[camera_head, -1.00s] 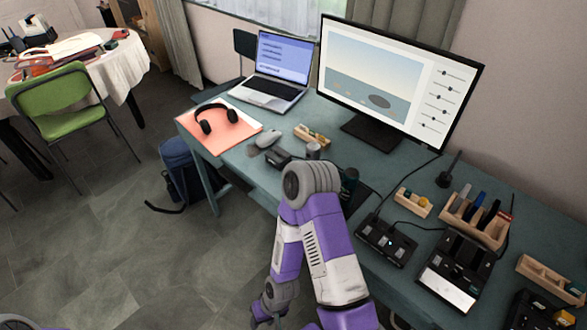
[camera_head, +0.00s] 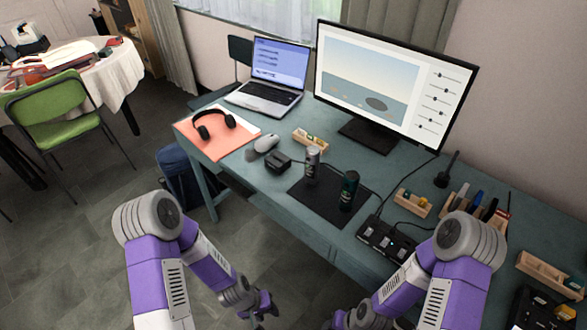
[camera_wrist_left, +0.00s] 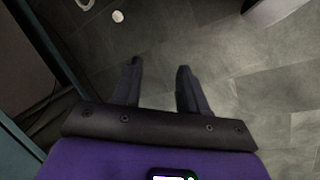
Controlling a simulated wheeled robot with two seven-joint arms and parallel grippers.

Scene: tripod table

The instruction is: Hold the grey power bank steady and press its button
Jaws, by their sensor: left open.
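A small grey cylinder (camera_head: 312,161) stands upright on a dark mat (camera_head: 318,205) on the desk in the head view. It looks like the grey power bank, though I cannot be sure; its button is too small to make out. A dark green cylinder (camera_head: 348,190) stands on the same mat, to its right. My left gripper (camera_head: 265,304) is low in front of the desk, well apart from the cylinders. In the left wrist view its two fingers (camera_wrist_left: 158,72) are spread and empty above the floor. My right gripper (camera_head: 343,318) is partly visible at the bottom edge; its fingers are unclear.
A black control box (camera_head: 386,240) and a wooden tray (camera_head: 412,203) are to the right. The monitor (camera_head: 395,85) stands behind. Open floor lies left of the desk.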

